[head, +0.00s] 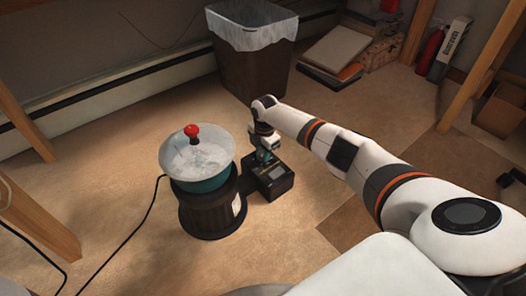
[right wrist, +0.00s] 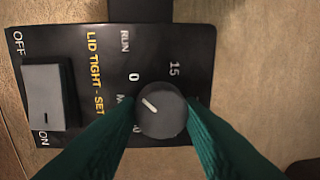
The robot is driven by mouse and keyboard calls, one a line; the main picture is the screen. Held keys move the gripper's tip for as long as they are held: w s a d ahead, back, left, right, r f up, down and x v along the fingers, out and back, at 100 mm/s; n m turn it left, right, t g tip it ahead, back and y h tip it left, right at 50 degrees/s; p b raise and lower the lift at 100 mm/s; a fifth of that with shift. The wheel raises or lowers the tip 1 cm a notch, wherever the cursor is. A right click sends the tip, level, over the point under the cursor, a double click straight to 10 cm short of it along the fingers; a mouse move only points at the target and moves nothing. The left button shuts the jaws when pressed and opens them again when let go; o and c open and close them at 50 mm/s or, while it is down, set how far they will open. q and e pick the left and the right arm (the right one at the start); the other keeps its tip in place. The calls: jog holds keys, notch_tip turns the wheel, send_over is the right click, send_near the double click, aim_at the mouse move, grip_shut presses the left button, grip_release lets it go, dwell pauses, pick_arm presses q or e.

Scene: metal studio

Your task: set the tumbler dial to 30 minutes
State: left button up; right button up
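The tumbler (head: 199,175) stands on the floor in the head view, with a clear domed lid, a red knob on top, a teal bowl and a dark ribbed base. Its black control box (head: 272,181) sits beside it on the right. In the right wrist view the dial (right wrist: 161,112) is a round dark knob whose white mark points up-left, roughly toward the printed 0; the 15 is up and right of it. My right gripper (right wrist: 160,106) has its green fingers on both sides of the dial, seemingly touching it. It also shows over the box (head: 264,158). My left gripper is out of view.
A rocker switch (right wrist: 50,97) marked OFF and ON is left of the dial. A bin (head: 252,62) with a clear liner stands behind the tumbler. A black cord (head: 150,208) runs across the floor on the left. Wooden legs stand at both sides.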

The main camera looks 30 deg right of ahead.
jog(key=c, duration=0.4)
jog(key=shift+a+r+m+p, duration=0.1)
jog(key=shift+r+m+p, duration=0.05)
jog(key=shift+m+p, duration=0.9)
jog(key=shift+c, duration=0.2)
jog(key=shift+m+p, duration=0.65)
jog(key=shift+m, duration=0.2)
jog(key=m+p, duration=0.1)
jog(key=m, duration=0.1)
jog(key=shift+m, duration=0.3)
jog(key=m+p, duration=0.1)
jog(key=m, duration=0.2)
jog(key=shift+m, duration=0.3)
jog(key=m, duration=0.3)
jog(key=shift+a+m+h+p, duration=0.1)
jog(key=shift+m+h+p, duration=0.2)
jog(key=shift+m, duration=0.1)
jog(key=m, duration=0.4)
jog(key=shift+f+g, duration=0.2)
jog(key=shift+g, duration=0.1)
jog(key=m, duration=0.3)
jog(key=shift+b, duration=0.3)
jog(key=m, duration=0.2)
jog(key=shift+m, duration=0.4)
jog(key=m, duration=0.2)
jog(key=shift+m+b, duration=0.3)
jog(key=shift+b, duration=0.1)
jog(key=shift+m, duration=0.5)
